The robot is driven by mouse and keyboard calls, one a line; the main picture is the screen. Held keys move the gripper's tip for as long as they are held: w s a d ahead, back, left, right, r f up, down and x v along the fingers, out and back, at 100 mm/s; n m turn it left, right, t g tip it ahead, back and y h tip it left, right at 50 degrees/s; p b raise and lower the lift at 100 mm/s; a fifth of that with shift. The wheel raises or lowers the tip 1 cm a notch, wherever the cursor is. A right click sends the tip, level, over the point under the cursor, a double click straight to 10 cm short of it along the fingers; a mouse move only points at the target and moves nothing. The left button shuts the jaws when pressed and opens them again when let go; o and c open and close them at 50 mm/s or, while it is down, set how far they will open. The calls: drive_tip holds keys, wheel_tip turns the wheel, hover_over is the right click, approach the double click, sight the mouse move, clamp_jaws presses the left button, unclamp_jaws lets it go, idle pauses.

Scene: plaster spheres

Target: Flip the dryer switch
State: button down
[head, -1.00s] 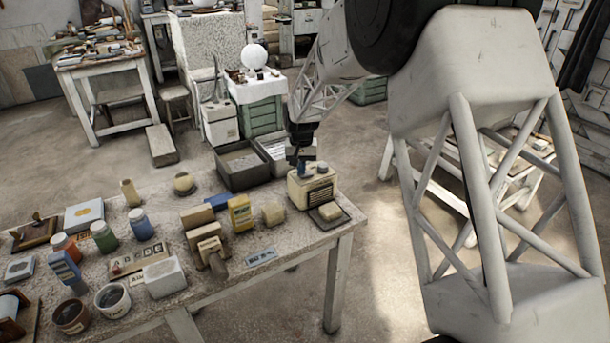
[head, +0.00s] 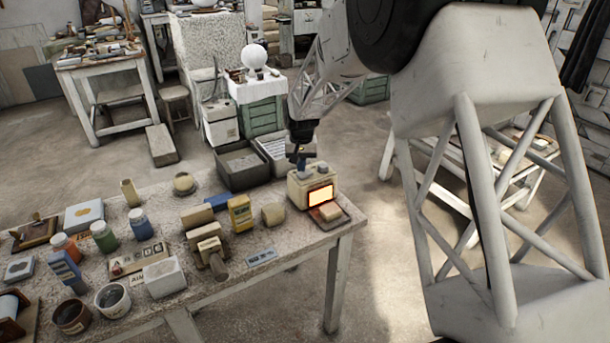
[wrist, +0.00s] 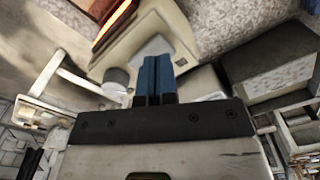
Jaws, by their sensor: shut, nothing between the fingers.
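The dryer is a small cream box (head: 299,192) near the right end of the table, and its front panel (head: 321,195) glows orange-yellow. In the wrist view the dryer (wrist: 125,45) is at the top, with the glowing panel (wrist: 112,22) at its upper edge. A pale square part (wrist: 150,48) and a round grey knob (wrist: 115,78) show on its top. My gripper (head: 300,166) is just over the dryer's top. In the wrist view its blue fingers (wrist: 155,70) are together, with nothing between them, their tips by the pale square part. I cannot tell whether they touch it.
A small tray with a pale block (head: 331,211) sits before the dryer. A cream lump (head: 273,214) and a yellow box (head: 240,212) stand left of it. Several jars and cups crowd the table's left half.

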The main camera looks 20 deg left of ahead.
sight(302, 175)
drive_tip(key=shift+r, duration=2.75)
drive_tip(key=shift+s+d+r, duration=0.1)
drive_tip(key=shift+d+r, duration=0.05)
drive_tip(key=shift+d, duration=0.05)
drive_tip(key=s+d+r+m, duration=0.1)
drive_tip(key=s+d+r, duration=0.45)
drive_tip(key=d, duration=0.35)
drive_tip(key=s+d+r+t, duration=0.1)
drive_tip(key=s+d+r, duration=0.3)
drive_tip(key=s+d, duration=0.4)
drive_tip(key=s+d+r+m, duration=0.1)
drive_tip(key=s+d+r, duration=0.45)
drive_tip(key=d, duration=0.45)
drive_tip(key=s+d+f, duration=0.1)
drive_tip(key=s+d, duration=0.4)
drive_tip(key=s, duration=0.4)
drive_tip(key=s+d+f+t, duration=0.1)
drive_tip(key=s+d, duration=0.4)
drive_tip(key=s, duration=0.4)
drive_tip(key=s+d+f+m, duration=0.1)
drive_tip(key=s+d, duration=0.4)
drive_tip(key=s, duration=0.5)
drive_tip(key=shift+f+t, duration=0.3)
drive_tip(key=shift+f, duration=0.1)
